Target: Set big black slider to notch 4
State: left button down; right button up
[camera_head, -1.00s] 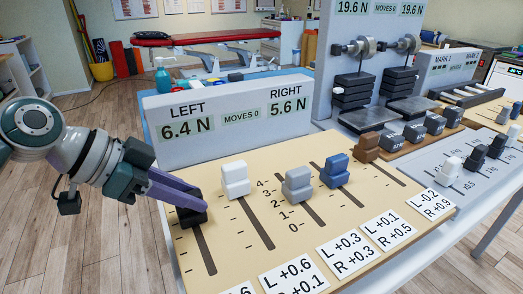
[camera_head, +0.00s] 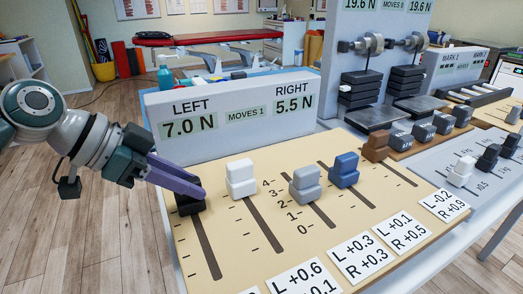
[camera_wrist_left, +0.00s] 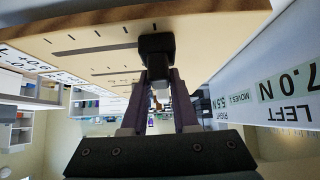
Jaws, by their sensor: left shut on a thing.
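The big black slider (camera_head: 190,204) sits near the far end of its slot, at the left edge of the beige board (camera_head: 240,268). My left gripper (camera_head: 193,191) reaches in from the left and is shut on it. In the left wrist view the black slider block (camera_wrist_left: 157,49) is between the fingertips (camera_wrist_left: 157,72). The digits 0 to 4 are printed left of the grey slider (camera_head: 305,184); the black slot has only tick marks beside it, partly hidden. The display (camera_head: 232,112) reads LEFT 7.0 N, RIGHT 5.5 N, MOVES 1. My right gripper is not in view.
White (camera_head: 240,179), blue (camera_head: 344,171) and brown (camera_head: 375,147) sliders stand to the right on the same board. Printed cards (camera_head: 363,258) lie along its near edge. A grey board (camera_head: 440,176) with smaller sliders is further right. Open floor (camera_head: 70,240) is at left.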

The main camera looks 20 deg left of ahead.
pick_arm(q)
jog(key=c, duration=1.1)
grip_release()
jog(key=shift+a+f, duration=0.1)
jog(key=shift+a, duration=0.1)
jog(key=shift+o, duration=1)
jog(key=shift+w, duration=0.15)
jog(key=shift+o, duration=1.1)
jog(key=p+v, duration=0.1)
jog(key=v, duration=0.9)
jog(key=shift+d+p, duration=0.15)
jog(key=shift+p, duration=0.15)
